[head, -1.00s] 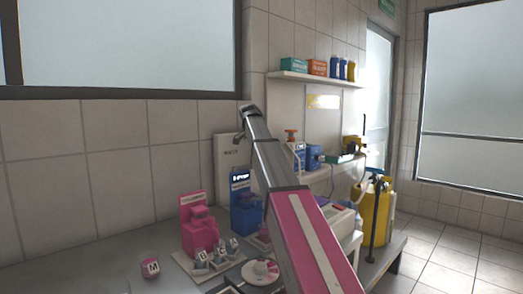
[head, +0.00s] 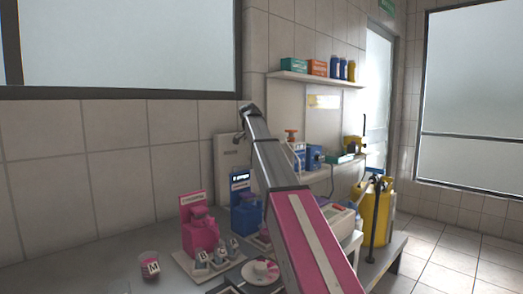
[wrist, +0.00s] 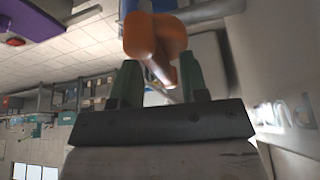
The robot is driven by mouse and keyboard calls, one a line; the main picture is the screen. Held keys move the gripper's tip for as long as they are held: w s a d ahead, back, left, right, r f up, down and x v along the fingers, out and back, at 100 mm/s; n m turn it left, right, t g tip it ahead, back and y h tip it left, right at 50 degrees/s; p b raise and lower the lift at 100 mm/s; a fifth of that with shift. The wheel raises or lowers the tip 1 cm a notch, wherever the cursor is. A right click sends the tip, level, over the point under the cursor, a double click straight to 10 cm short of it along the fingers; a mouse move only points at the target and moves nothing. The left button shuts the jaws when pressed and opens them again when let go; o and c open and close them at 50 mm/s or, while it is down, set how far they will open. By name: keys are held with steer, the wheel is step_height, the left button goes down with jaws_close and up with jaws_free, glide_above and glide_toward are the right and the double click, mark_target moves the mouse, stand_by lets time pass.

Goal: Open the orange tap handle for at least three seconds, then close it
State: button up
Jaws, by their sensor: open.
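The orange tap handle (wrist: 155,38) is close up in the upper middle of the wrist view, with a narrow metal part below it. My gripper (wrist: 158,78) is open, its two green fingertips pointing up at the handle. The handle's lower part is near the gap between the fingers. I cannot tell whether either finger touches it. In the head view my gripper is hidden, and my grey and pink arm covers the middle. An orange-topped item (head: 291,135) shows behind the arm there; I cannot tell whether it is the tap handle.
A purple object (wrist: 45,20) is at upper left in the wrist view. In the head view, a pink dispenser (head: 200,225) and a blue dispenser (head: 245,205) stand on the counter left of my arm. A yellow container (head: 377,212) stands at right. A shelf (head: 315,79) is above.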

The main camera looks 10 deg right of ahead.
steer(key=v, duration=0.9)
steer(key=shift+r, duration=0.15)
steer(key=shift+s+a+r, duration=0.15)
steer(key=shift+a+r, duration=0.15)
steer(key=shift+r, duration=0.35)
